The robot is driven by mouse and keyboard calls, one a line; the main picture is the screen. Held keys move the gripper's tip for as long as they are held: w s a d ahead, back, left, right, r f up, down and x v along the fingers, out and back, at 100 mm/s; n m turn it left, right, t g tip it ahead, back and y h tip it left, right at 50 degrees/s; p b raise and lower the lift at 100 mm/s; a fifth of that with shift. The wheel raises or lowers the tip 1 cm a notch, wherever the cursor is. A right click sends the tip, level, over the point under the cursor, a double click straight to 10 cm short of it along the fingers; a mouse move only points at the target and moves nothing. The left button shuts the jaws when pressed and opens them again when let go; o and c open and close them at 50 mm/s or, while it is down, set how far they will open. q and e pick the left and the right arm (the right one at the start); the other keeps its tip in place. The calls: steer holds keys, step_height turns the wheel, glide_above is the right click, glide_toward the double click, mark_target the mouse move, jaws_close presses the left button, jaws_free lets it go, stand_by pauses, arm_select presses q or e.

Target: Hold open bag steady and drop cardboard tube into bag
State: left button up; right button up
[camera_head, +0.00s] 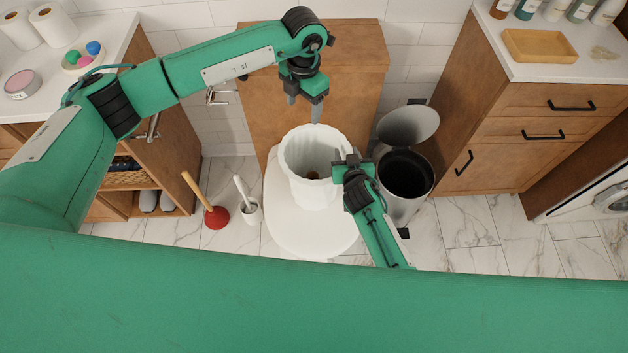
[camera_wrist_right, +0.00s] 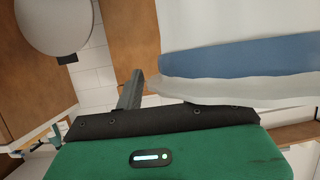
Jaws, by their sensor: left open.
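The white bag (camera_head: 300,190) stands open and upright on the white toilet lid, its mouth facing up. A small brown shape (camera_head: 312,175) lies deep inside it; I cannot tell if it is the cardboard tube. No other tube shows. My left gripper (camera_head: 304,102) is open and empty just above and behind the bag's far rim. My right gripper (camera_head: 347,156) is at the bag's right rim. In the right wrist view, one finger (camera_wrist_right: 131,90) shows beside the bag's pale and bluish wall (camera_wrist_right: 240,72); the other finger is hidden, so its grip is unclear.
The toilet lid (camera_head: 285,235) bears the bag. A bin (camera_head: 405,205) with raised lid stands right of it. A red plunger (camera_head: 215,217) and a white brush holder (camera_head: 252,213) stand left. Wooden cabinets flank both sides; a wooden panel (camera_head: 345,75) rises behind.

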steer(key=v, duration=1.2)
